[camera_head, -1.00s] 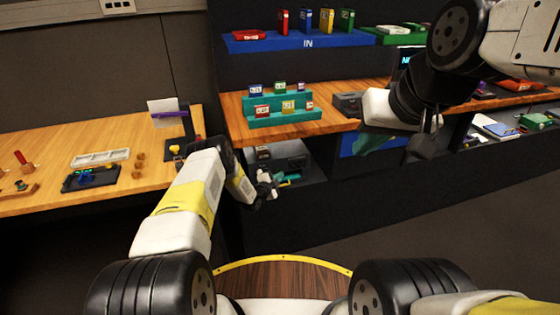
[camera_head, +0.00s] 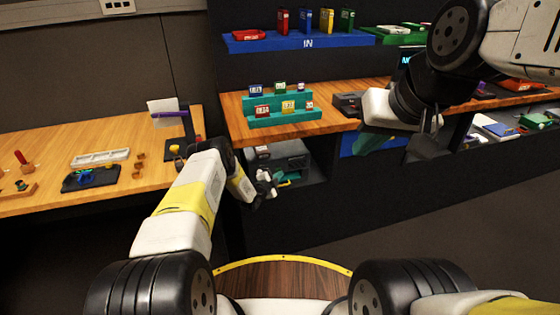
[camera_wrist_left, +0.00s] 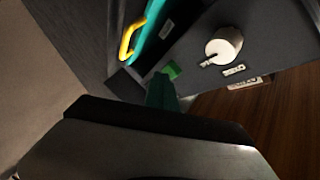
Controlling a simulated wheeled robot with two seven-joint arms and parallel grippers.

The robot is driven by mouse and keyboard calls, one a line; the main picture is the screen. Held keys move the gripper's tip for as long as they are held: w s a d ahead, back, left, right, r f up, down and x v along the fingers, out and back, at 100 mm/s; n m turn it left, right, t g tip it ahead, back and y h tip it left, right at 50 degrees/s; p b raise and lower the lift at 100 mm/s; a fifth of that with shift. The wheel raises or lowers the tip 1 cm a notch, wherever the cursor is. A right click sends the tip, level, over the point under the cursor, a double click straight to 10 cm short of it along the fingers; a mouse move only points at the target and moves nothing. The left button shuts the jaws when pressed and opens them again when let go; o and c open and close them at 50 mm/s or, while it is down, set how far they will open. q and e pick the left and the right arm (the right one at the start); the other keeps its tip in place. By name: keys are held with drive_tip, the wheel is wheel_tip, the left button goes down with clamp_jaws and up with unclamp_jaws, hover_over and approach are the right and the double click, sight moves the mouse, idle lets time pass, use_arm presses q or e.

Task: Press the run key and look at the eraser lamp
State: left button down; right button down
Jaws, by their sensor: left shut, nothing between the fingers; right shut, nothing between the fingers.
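My left gripper (camera_head: 281,184) is shut and empty, low in front of the grey unit (camera_head: 292,158) on the shelf under the wooden counter. In the left wrist view its teal fingers (camera_wrist_left: 161,92) point at a small green square (camera_wrist_left: 172,70) on a dark panel (camera_wrist_left: 198,62), which may be the run key. I cannot tell whether they touch it. A white round knob (camera_wrist_left: 224,45) and small labels sit beside it, too blurred to read. I cannot make out the eraser lamp.
A yellow handle (camera_wrist_left: 131,42) on a teal part stands close to the left fingers. The counter (camera_head: 236,119) overhangs the unit and carries a teal stepped rack (camera_head: 285,117). A wooden table (camera_head: 45,145) with trays stands at left. The floor at lower right is clear.

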idle(0.6)
use_arm(q)
drive_tip(key=shift+s+d, duration=0.25)
drive_tip(key=shift+s, duration=0.55)
drive_tip(key=s, duration=0.1)
drive_tip(key=s+d, duration=0.1)
drive_tip(key=s, duration=0.2)
drive_tip(key=shift+s+d, duration=0.3)
drive_tip(key=shift+s, duration=0.05)
drive_tip(key=shift+s, duration=0.1)
